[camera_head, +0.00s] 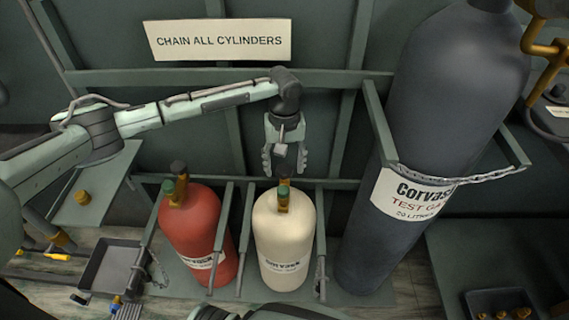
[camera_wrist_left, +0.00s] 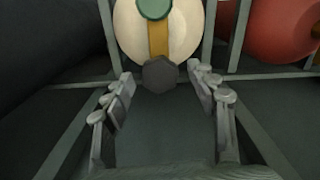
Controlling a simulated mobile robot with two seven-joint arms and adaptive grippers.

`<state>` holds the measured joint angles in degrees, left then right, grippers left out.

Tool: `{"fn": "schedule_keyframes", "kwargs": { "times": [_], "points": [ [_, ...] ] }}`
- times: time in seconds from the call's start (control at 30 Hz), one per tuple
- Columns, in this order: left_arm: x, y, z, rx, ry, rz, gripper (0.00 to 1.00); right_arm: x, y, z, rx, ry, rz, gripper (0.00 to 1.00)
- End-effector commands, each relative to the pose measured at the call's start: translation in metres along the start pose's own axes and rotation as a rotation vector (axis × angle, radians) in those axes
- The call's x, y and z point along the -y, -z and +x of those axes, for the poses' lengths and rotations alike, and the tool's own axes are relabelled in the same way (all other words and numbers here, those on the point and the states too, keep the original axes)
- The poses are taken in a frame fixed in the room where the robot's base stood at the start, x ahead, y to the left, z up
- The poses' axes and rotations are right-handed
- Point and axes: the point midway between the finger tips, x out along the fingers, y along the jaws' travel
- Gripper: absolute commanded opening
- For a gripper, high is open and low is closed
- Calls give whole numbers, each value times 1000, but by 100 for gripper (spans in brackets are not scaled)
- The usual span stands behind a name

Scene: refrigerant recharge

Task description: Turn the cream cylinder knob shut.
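The cream cylinder (camera_head: 284,240) stands upright in the middle bay of the rack. Its green knob (camera_head: 283,191) sits on top of a brass valve. In the left wrist view the green knob (camera_wrist_left: 154,8) shows at the top edge, with the brass stem and a dark hexagonal fitting below it. My left gripper (camera_head: 285,170) is open and empty, above and just behind the valve in the head view. In the left wrist view its fingers (camera_wrist_left: 166,100) are spread below the dark fitting, and the knob lies beyond the fingertips. My right gripper is not clearly visible.
A red cylinder (camera_head: 190,235) with its own green knob stands to the left. A tall dark grey cylinder (camera_head: 440,110) with a chain (camera_head: 460,177) leans at the right. Rack rails flank the cream cylinder. A grey tray (camera_head: 108,268) is at lower left.

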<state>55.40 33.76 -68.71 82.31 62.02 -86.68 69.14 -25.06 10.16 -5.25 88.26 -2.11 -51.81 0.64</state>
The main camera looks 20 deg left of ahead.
Motion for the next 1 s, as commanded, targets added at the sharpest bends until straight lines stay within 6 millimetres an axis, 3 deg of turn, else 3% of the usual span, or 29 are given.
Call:
{"fn": "schedule_keyframes", "kwargs": {
  "times": [0.03,0.4,0.77,1.0],
  "points": [
    [0,0,0,0,0,0,50,0,0,0,0,0,0,40],
    [0,0,0,0,0,0,8,0,0,0,0,0,0,40],
    [0,0,0,-1,0,72,8,0,0,0,1,0,0,40],
    [0,0,0,0,0,243,8,0,0,0,1,0,0,40]
  ]
}}
